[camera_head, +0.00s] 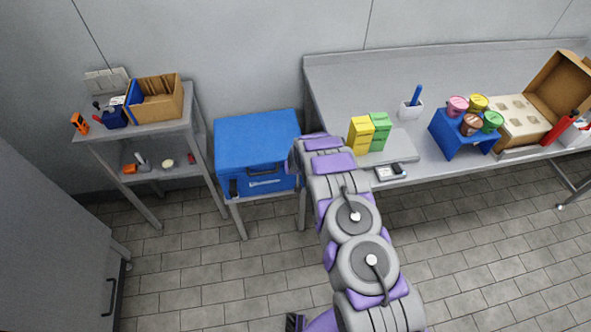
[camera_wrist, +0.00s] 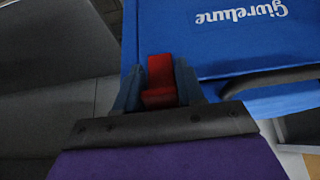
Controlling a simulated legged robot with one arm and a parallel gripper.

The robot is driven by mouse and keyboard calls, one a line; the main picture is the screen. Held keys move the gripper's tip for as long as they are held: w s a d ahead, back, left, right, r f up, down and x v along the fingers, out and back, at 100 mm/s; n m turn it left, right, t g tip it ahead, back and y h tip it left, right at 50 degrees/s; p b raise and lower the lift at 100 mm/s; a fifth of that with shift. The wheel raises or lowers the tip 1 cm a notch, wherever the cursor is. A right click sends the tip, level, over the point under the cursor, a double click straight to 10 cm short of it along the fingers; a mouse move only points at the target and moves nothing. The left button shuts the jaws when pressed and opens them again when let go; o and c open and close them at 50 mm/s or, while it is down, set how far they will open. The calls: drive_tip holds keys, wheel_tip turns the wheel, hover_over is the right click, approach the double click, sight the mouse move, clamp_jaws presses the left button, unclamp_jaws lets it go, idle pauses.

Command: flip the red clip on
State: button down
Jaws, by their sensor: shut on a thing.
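The red clip (camera_wrist: 160,78) shows in the wrist view, at the left edge of the blue box's face. My gripper (camera_wrist: 159,92) has its two dark fingers on either side of the clip and is shut on it. The blue box (camera_head: 257,143) stands on a low stand in the head view. Its blue face with white lettering (camera_wrist: 238,14) fills the upper right of the wrist view. In the head view my arm covers the box's right edge, and the gripper and clip cannot be made out there.
A grey shelf table (camera_head: 150,128) with a cardboard box (camera_head: 160,100) stands left of the blue box. A long grey worktable (camera_head: 330,85) stands to the right, with yellow and green boxes, a blue cup stand (camera_head: 462,140) and an open carton. The tiled floor (camera_head: 190,270) in front is clear.

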drive_tip(key=shift+w+r, duration=0.15)
drive_tip(key=c, duration=1.1)
unclamp_jaws()
drive_tip(key=shift+c, duration=0.2)
drive_tip(key=o, duration=0.4)
drive_tip(key=shift+a, duration=0.15)
drive_tip(key=shift+p+v, duration=5.95)
drive_tip(key=shift+v, duration=2.6)
